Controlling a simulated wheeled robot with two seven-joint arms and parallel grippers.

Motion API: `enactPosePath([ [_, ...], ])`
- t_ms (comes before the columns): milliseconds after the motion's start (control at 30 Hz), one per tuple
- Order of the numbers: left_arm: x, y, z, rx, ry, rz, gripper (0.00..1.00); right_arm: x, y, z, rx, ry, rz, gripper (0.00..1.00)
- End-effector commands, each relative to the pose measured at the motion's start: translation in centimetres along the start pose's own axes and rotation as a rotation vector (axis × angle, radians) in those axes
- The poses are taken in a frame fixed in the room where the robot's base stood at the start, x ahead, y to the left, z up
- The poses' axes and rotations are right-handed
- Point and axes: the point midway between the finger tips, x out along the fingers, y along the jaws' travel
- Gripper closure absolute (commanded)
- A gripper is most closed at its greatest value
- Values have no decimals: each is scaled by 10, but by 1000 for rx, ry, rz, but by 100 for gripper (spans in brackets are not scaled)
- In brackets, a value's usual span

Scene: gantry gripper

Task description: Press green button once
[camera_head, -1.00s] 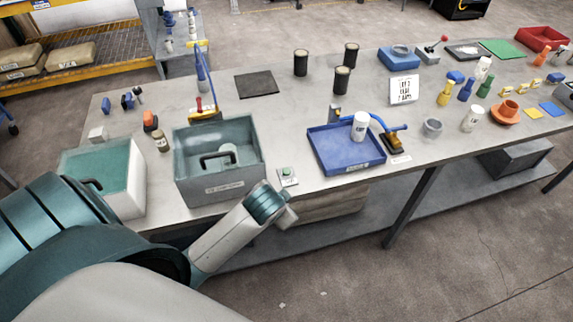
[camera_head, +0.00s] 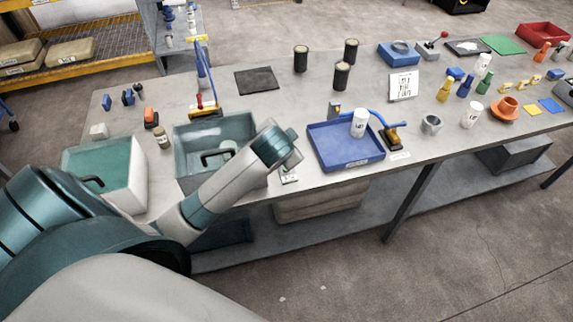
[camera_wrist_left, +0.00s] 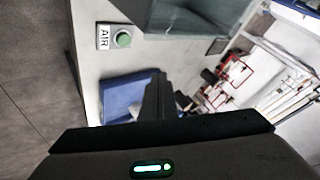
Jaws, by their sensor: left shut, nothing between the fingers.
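The green button (camera_wrist_left: 123,39) sits on a small pale box with an "AIR" label, at the upper left of the left wrist view. In the head view its box (camera_head: 289,179) shows at the front edge of the bench, and my left arm hides the green cap. My left gripper (camera_wrist_left: 156,78) is shut and empty. In the wrist view its dark fingers are apart from the button, below and to the right of it. In the head view my left wrist is over the bench's front edge, just above and left of the box. My right gripper is not in view.
A grey-green bin (camera_head: 182,160) stands left of the button box, partly behind my left arm. A blue tray (camera_head: 335,151) with a white bottle (camera_head: 359,123) is to its right. Bare bench lies behind, between bin and tray.

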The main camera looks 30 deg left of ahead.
Motion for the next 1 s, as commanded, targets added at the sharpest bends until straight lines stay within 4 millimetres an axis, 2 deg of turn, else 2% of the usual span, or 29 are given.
enactPosePath([
  [267,8,6,6,1,-1,1,100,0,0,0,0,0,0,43],
  [700,42,32,32,1,-3,2,100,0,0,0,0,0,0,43],
  [1000,59,43,43,0,-1,0,100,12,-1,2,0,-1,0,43],
])
